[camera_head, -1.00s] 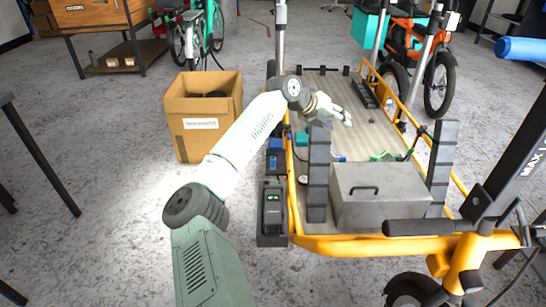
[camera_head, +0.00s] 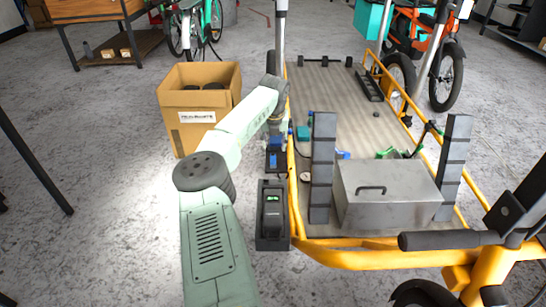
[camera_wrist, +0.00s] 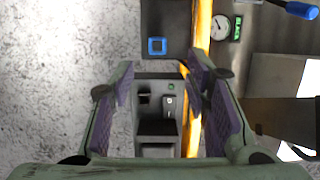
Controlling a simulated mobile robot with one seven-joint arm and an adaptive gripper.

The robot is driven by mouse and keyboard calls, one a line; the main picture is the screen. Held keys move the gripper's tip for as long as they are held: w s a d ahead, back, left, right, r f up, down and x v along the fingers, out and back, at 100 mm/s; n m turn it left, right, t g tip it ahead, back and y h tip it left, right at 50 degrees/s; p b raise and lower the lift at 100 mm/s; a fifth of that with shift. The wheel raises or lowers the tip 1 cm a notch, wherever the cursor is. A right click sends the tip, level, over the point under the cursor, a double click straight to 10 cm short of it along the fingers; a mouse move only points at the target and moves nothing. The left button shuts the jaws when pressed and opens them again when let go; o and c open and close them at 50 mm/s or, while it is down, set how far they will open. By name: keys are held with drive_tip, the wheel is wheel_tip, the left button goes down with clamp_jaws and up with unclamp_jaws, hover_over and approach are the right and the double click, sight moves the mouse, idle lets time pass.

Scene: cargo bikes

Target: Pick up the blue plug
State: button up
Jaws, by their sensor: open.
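A small blue square piece, which looks like the blue plug (camera_wrist: 157,46), sits in a dark holder (camera_wrist: 178,16) left of the yellow rail in the wrist view. It also shows as blue in the camera_head view (camera_head: 273,160), outside the cargo bike's left rail. My gripper (camera_wrist: 162,78) is open and empty, with its purple-padded fingers spread. In the wrist view the plug appears beyond the fingertips, and a grey charger-like unit (camera_wrist: 157,125) shows between the fingers. In the camera_head view my gripper (camera_head: 276,130) hangs by the left rail, its fingertips unclear.
The yellow rail (camera_wrist: 204,30) runs close beside the right finger. A charger with a green display (camera_head: 272,212) stands nearer along the rail. A dark post (camera_head: 322,170) and a grey metal box (camera_head: 385,195) stand on the cargo bed. A cardboard box (camera_head: 192,135) stands left on the floor.

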sight(273, 154)
drive_tip(key=x, duration=0.4)
drive_tip(key=shift+f, duration=0.2)
drive_tip(key=shift+w+b+x, duration=0.2)
drive_tip(key=shift+b+x, duration=0.7)
drive_tip(key=shift+x, duration=1.7)
drive_tip(key=shift+a, duration=0.2)
drive_tip(key=shift+r, duration=0.1)
drive_tip(key=shift+c, duration=0.3)
clamp_jaws()
